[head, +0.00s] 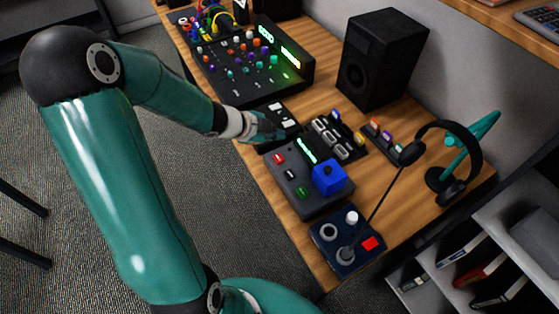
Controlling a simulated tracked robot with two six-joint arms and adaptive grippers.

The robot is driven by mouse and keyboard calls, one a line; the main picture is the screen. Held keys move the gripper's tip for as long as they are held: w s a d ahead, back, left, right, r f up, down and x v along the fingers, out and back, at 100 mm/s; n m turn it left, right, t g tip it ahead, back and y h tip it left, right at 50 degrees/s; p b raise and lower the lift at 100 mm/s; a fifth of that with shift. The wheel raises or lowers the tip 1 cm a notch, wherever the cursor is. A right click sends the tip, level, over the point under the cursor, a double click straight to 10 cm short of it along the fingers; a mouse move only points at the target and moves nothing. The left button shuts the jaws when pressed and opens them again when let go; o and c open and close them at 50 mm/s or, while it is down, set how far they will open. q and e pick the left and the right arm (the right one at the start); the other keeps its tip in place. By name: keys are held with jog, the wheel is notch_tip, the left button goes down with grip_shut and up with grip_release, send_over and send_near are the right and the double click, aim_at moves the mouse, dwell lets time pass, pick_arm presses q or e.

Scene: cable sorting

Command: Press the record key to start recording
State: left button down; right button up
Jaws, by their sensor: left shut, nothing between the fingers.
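A dark desktop unit (299,205) stands on the wooden desk, with a small lit green display (306,150). On its left side are a red key (279,158), a pale key (291,174) and a green key (302,192). No label that I can read marks the record key. A blue cube-shaped part (328,176) is on the unit's right side. My left gripper (278,132) is shut and empty, just beyond the unit's far end, near the red key but apart from it. My right gripper is not in view.
A mixer (262,88) with coloured knobs and a black speaker (374,62) stand farther back. A navy box (328,232) with a red button and thin upright stem is nearer. Headphones hang on a teal stand (478,140) at right. Bare desk shows between the mixer and speaker.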

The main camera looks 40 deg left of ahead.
aim_at(277, 159)
pick_arm(q)
notch_tip(277, 159, down, 7)
jog(key=b, duration=0.6)
jog(key=shift+r, duration=0.1)
jog(key=shift+f+b, duration=0.3)
jog(key=shift+f, duration=0.05)
jog(key=shift+f, duration=0.1)
dwell(0.7)
jog(key=shift+f, duration=0.25)
jog(key=shift+f+b, duration=0.4)
jog(key=shift+b, duration=0.2)
dwell(0.4)
jog(key=shift+r, duration=0.15)
jog(key=shift+r+p, duration=0.75)
jog(key=shift+p, duration=0.2)
